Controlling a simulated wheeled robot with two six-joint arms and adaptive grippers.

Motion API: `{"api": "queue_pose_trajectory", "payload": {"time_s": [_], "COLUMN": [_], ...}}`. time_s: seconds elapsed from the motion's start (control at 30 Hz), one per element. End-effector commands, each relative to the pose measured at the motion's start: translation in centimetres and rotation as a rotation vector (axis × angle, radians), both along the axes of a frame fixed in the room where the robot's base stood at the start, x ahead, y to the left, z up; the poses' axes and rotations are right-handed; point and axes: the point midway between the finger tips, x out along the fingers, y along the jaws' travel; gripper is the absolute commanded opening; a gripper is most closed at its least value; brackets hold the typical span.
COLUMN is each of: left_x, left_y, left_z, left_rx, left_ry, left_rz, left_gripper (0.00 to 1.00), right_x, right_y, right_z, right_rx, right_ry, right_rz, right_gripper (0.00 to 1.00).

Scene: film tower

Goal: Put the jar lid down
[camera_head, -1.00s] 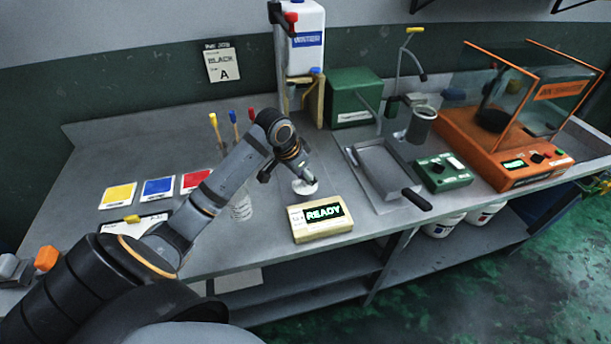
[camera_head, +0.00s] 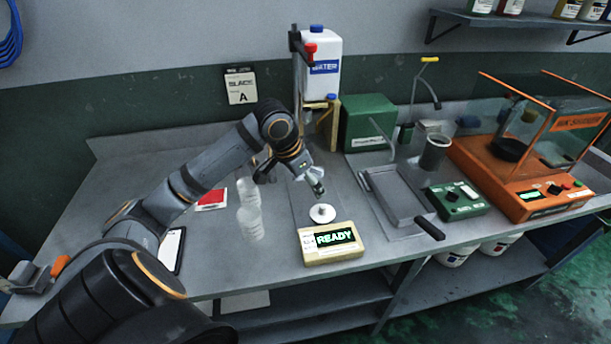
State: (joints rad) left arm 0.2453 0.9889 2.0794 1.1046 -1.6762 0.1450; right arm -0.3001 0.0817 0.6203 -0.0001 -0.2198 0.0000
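A small white round lid (camera_head: 322,214) with a raised centre lies flat on the grey bench, just behind the READY display box. My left gripper (camera_head: 317,186) is above it, pointing down, with a visible gap between its tips and the lid. I see nothing held in it. Its fingers are too small and dark to tell how far apart they are. No jar can be clearly made out beside the lid. My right gripper is out of view.
The wooden READY box (camera_head: 331,243) stands in front of the lid. Clear cups (camera_head: 249,221) stand to the left. A grey tray (camera_head: 396,193) and green control box (camera_head: 456,198) are to the right. The water tank (camera_head: 320,65) stands behind.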

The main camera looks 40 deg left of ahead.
Motion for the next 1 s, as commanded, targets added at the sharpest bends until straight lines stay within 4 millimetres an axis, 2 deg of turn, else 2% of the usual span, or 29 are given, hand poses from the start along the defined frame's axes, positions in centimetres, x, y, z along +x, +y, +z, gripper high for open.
{"api": "queue_pose_trajectory", "payload": {"time_s": [0.1, 0.27, 0.83, 0.93, 1.0], "left_x": [-0.6, -1.1, -1.2, -1.2, -1.2], "left_y": [0.4, 0.4, 0.4, 0.4, 0.4], "left_z": [1.7, 2.9, 3.1, 4.1, 5.9], "left_rx": [0.006, 0.001, -0.001, -0.001, 0.0], "left_ry": [-0.003, 0.0, 0.0, -0.001, -0.001], "left_rz": [0.0, -0.001, 0.0, 0.0, 0.0], "left_gripper": [0.88, 0.88, 0.88, 0.88, 0.88], "right_x": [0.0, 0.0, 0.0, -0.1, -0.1], "right_y": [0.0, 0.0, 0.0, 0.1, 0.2], "right_z": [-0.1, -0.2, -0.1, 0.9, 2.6], "right_rx": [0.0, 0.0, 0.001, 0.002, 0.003], "right_ry": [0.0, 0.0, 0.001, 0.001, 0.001], "right_rz": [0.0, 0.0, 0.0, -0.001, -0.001], "right_gripper": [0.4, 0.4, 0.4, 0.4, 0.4]}}
